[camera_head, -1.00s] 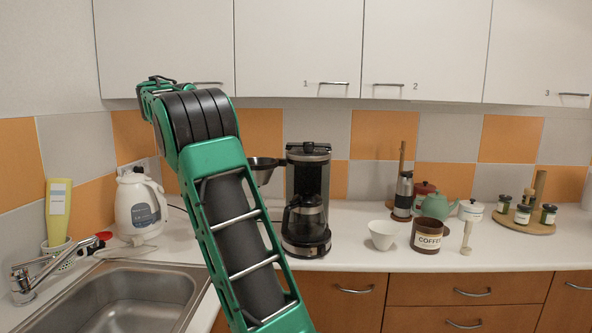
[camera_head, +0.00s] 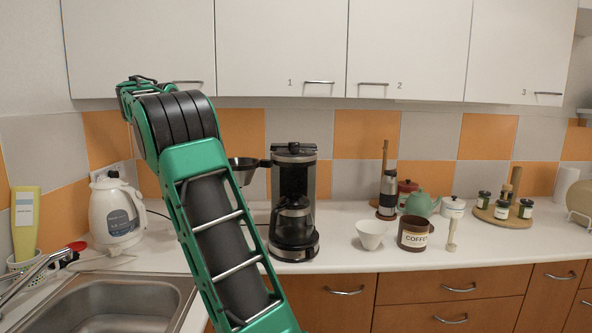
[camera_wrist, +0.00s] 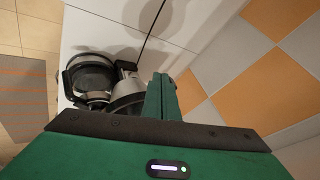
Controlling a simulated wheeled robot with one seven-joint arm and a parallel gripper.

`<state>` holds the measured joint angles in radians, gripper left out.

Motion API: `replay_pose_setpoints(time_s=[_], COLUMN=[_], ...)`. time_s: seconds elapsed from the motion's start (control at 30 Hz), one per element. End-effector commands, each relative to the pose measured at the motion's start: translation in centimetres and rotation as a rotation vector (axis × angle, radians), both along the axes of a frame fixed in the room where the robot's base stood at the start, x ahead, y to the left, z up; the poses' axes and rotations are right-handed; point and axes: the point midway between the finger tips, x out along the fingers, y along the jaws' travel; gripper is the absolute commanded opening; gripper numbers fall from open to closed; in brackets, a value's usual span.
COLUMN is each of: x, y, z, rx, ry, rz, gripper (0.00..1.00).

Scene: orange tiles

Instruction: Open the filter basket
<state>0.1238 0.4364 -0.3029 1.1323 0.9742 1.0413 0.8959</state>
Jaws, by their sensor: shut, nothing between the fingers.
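The black coffee maker (camera_head: 294,180) stands upright on the counter, with its glass carafe (camera_head: 292,222) in its lower part. The dark funnel-shaped filter basket (camera_head: 243,170) sticks out to the left of the machine's upper body, swung out from it. My green arm stands in front of the basket's left side. My gripper (camera_wrist: 161,98) is hidden behind the arm in the head view. In the wrist view its green fingers are together and empty. Dark round parts, seen from above, lie left of the fingers; I cannot tell whether the fingers touch any of them.
A white cup (camera_head: 371,235), the coffee jar (camera_head: 414,234) and a teapot (camera_head: 420,203) stand right of the machine. A white kettle (camera_head: 117,212) stands left, behind the sink (camera_head: 112,307). Cabinets hang above. The counter front before the machine is mostly clear.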

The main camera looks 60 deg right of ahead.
Motion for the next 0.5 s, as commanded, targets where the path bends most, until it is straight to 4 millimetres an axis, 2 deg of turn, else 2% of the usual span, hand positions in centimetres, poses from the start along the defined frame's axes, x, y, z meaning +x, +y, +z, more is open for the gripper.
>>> replay_pose_setpoints(time_s=[0.27, 0.5], x=[0.0, -0.4], y=[0.4, 2.5], z=[0.0, 0.0], rx=[0.0, 0.0], ry=[-0.001, 0.001], rz=[0.002, -0.003], gripper=[0.0, 0.0])
